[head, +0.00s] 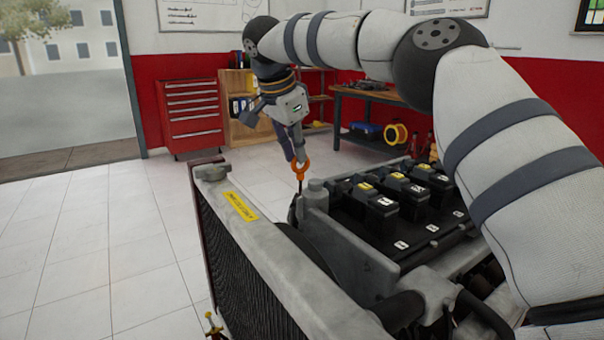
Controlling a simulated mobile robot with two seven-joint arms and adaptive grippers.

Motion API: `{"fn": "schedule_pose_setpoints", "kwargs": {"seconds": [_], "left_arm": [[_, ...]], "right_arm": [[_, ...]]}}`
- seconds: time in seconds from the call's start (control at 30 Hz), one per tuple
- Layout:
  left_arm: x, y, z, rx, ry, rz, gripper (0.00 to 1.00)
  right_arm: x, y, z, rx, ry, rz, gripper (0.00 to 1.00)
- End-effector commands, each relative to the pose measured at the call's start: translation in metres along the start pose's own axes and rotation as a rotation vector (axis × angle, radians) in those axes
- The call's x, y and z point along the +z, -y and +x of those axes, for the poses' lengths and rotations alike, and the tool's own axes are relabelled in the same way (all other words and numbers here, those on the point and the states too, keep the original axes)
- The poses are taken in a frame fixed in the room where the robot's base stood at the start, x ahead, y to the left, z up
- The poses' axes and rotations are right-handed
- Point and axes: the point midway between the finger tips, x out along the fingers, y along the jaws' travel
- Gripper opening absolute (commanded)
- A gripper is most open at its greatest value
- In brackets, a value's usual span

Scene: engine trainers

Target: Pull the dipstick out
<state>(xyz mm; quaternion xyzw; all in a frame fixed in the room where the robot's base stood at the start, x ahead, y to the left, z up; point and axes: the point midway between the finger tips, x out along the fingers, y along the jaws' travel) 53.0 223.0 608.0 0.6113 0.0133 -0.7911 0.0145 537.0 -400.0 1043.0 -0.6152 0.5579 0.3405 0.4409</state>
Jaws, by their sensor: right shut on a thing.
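The dipstick (300,171) has an orange ring handle and a thin dark rod. My left gripper is not in view.
The radiator (245,215) with a yellow label stands left of the engine. Black coil covers (375,200) sit on the engine top. Behind are a red tool cabinet (190,115), a wooden shelf (237,132) and a workbench (370,97).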

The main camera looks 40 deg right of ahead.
Motion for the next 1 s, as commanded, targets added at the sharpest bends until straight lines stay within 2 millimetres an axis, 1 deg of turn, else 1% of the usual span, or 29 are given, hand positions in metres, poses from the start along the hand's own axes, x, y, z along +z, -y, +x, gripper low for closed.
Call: {"fn": "schedule_pose_setpoints", "kwargs": {"seconds": [0.03,0.1,0.37,0.4,0.47,0.5,0.77,0.87,0.97,1.0], "left_arm": [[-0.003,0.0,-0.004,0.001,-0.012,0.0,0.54],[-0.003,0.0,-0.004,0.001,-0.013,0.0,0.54],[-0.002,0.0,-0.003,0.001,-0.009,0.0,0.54],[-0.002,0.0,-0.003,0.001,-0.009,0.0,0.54],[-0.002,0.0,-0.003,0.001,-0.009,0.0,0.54],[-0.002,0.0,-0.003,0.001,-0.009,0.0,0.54],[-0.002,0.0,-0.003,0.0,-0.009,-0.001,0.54],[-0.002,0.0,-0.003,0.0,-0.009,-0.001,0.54],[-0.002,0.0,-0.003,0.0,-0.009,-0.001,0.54],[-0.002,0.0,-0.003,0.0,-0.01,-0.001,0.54]], "right_arm": [[-0.004,0.001,-0.01,-0.01,0.001,0.004,0.0],[-0.005,0.001,-0.012,-0.009,0.002,0.003,0.0],[-0.004,0.001,-0.01,-0.005,0.003,0.001,0.0],[-0.004,0.001,-0.01,-0.005,0.003,0.001,0.14],[-0.004,0.001,-0.01,-0.005,0.003,0.001,0.28],[-0.004,0.001,-0.01,-0.005,0.003,0.002,0.3],[-0.004,0.001,-0.011,-0.005,0.002,0.003,0.3],[-0.004,0.002,-0.021,-0.008,0.002,0.002,0.3],[-0.004,0.002,-0.046,-0.009,0.002,0.004,0.3],[-0.004,0.002,-0.059,-0.01,0.002,0.004,0.3]]}}
